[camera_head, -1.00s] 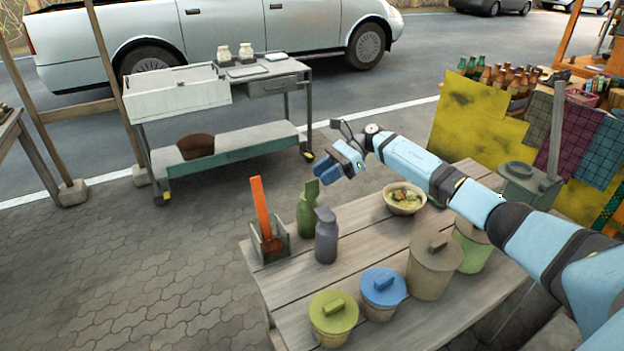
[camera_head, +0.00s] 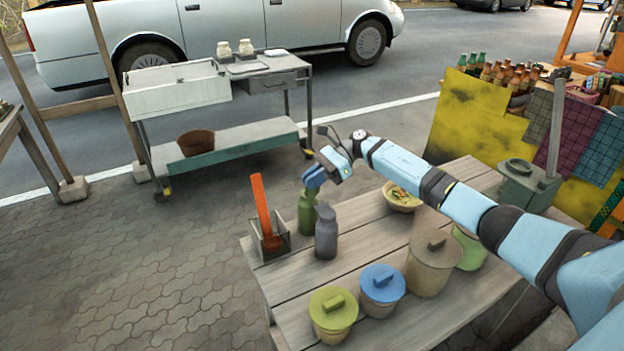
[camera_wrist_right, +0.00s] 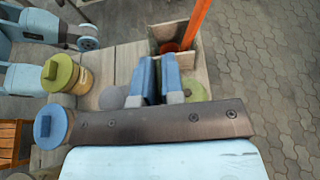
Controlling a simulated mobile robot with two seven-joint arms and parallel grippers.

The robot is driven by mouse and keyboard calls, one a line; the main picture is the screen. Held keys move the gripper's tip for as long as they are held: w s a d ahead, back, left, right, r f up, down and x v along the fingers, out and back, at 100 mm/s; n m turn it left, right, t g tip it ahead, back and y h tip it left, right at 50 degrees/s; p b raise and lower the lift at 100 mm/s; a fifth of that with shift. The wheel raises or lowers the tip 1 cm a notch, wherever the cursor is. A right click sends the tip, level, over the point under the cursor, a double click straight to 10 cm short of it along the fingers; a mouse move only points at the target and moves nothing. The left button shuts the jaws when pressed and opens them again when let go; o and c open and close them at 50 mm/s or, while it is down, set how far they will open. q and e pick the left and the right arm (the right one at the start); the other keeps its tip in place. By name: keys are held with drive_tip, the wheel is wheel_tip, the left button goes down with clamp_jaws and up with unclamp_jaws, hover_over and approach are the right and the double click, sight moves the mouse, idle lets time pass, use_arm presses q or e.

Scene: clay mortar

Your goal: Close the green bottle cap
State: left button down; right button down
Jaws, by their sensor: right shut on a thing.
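The green bottle (camera_head: 306,214) stands on the wooden table beside a grey bottle (camera_head: 326,232). My right gripper (camera_head: 314,180) is at the green bottle's top and hides its cap in the head view. In the right wrist view, the blue fingers of my right gripper (camera_wrist_right: 158,82) are close together, shut on the cap, which is mostly hidden between them. Part of the green bottle (camera_wrist_right: 197,89) shows as a round green shape right of the fingers. The grey bottle (camera_wrist_right: 112,97) shows left of them. My left gripper is not in view.
A utensil box (camera_head: 270,246) with an orange-handled tool stands left of the bottles. A soup bowl (camera_head: 402,197) is to the right. Lidded pots, with a yellow-green lid (camera_head: 333,308), a blue lid (camera_head: 382,283) and a brown lid (camera_head: 436,247), stand towards the front.

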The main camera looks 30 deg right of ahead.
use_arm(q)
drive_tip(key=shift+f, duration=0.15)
